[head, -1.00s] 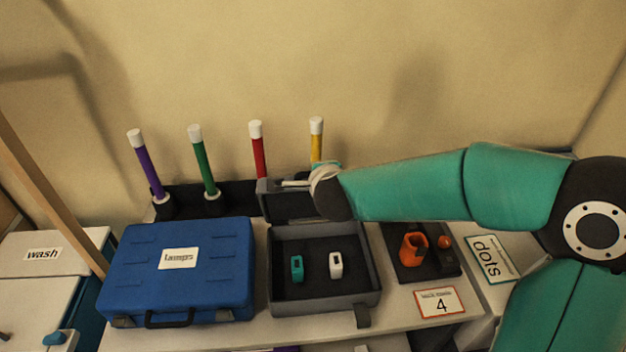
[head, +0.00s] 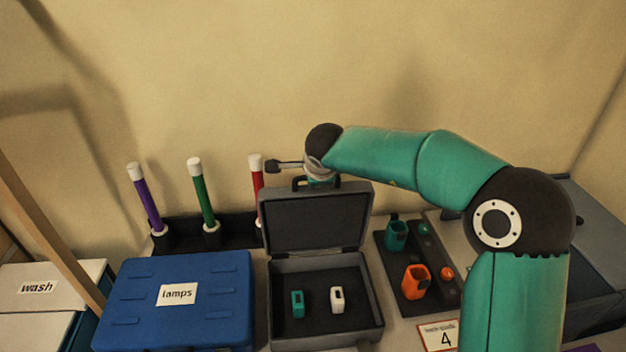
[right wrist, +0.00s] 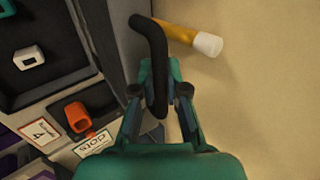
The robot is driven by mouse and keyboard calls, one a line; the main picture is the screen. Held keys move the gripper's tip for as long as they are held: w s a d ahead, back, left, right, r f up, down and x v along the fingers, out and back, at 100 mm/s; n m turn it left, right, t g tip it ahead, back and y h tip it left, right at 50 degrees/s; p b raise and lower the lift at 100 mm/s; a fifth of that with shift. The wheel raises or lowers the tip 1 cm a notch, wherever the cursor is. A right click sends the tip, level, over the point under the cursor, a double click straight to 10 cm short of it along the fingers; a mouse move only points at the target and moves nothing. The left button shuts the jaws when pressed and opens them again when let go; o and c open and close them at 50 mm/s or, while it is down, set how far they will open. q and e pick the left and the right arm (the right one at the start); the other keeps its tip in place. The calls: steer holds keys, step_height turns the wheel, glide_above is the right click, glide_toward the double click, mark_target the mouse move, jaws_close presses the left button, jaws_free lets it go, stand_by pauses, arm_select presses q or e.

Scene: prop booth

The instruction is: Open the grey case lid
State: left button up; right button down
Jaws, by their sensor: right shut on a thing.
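The grey case (head: 377,312) stands on the table, open. Its lid (head: 316,222) is raised up from the back edge, with its dark inner face showing. A small teal piece (head: 298,304) and a small white piece (head: 337,299) stand inside the case. My right gripper (head: 318,180) is at the top edge of the lid. In the right wrist view, its fingers (right wrist: 160,95) are shut on the lid's black handle (right wrist: 150,45). My left gripper is in no view.
A blue case (head: 135,300) labelled "lamps" sits close on the left. Purple, green and red sticks (head: 205,192) stand behind; a yellow stick (right wrist: 185,37) is close behind the handle. A dark tray (head: 440,285) with teal and orange holders lies right.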

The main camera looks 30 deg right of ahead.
steer(key=shift+s+f, duration=0.2)
steer(key=c, duration=1.2)
jaws_free()
steer(key=shift+w+r, duration=0.1)
steer(key=shift+r, duration=0.15)
steer(key=v, duration=1.1)
steer(key=shift+a+r, duration=0.1)
steer(key=shift+r, duration=0.1)
